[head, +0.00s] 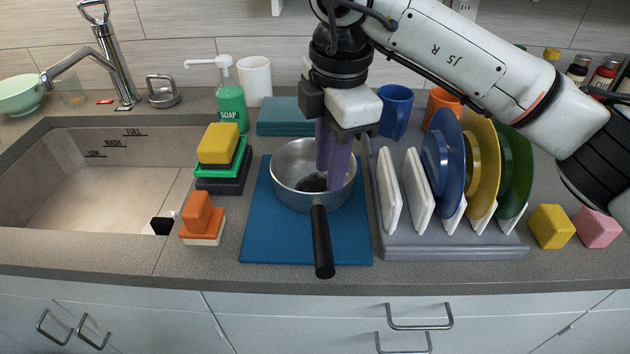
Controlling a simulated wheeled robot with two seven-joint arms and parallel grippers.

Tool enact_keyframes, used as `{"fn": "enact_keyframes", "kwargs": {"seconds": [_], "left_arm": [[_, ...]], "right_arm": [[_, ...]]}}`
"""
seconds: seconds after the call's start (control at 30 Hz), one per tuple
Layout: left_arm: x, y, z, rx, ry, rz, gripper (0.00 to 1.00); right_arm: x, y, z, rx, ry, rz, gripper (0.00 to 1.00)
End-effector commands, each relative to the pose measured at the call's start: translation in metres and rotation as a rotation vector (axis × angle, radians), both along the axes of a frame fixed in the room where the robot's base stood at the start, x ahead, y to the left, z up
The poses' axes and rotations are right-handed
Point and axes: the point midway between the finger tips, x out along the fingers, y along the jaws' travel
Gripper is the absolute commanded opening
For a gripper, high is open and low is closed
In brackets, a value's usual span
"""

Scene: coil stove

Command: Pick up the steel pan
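The steel pan (288,188) stands upright on a blue mat (262,235), and its black handle (321,245) points toward the counter's front edge. My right gripper (334,180) points down over the pan. Its purple fingers overlap in the head view and their tips appear within the pan's outline. The fingers hide part of the pan's far right side. I cannot tell whether they touch the pan or how wide the gap between them is. My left gripper is not in view.
A dish rack (450,246) with colored plates stands close right of the pan. Sponges (218,145) and an orange-handled block (200,215) stand to the left, beside the sink (90,195). Behind are a soap bottle (231,100), a white cup (255,82) and a blue mug (395,110).

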Motion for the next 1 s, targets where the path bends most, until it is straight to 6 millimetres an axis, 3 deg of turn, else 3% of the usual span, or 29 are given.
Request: {"fn": "enact_keyframes", "kwargs": {"seconds": [0.17, 0.5, 0.77, 0.9, 1.0], "left_arm": [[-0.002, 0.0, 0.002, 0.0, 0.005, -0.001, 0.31], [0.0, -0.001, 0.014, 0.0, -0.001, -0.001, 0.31], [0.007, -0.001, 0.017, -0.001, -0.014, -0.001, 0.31], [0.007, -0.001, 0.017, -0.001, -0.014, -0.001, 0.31], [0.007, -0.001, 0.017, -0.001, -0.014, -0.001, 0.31]], "right_arm": [[0.001, 0.001, -0.013, 0.001, 0.0, 0.001, 0.25], [0.004, 0.002, -0.057, 0.001, 0.0, 0.0, 0.25], [0.005, 0.002, -0.061, 0.001, -0.002, 0.0, 0.25], [0.005, 0.002, -0.061, 0.001, -0.002, 0.0, 0.03], [0.005, 0.002, -0.061, 0.001, -0.002, 0.0, 0.0]]}}
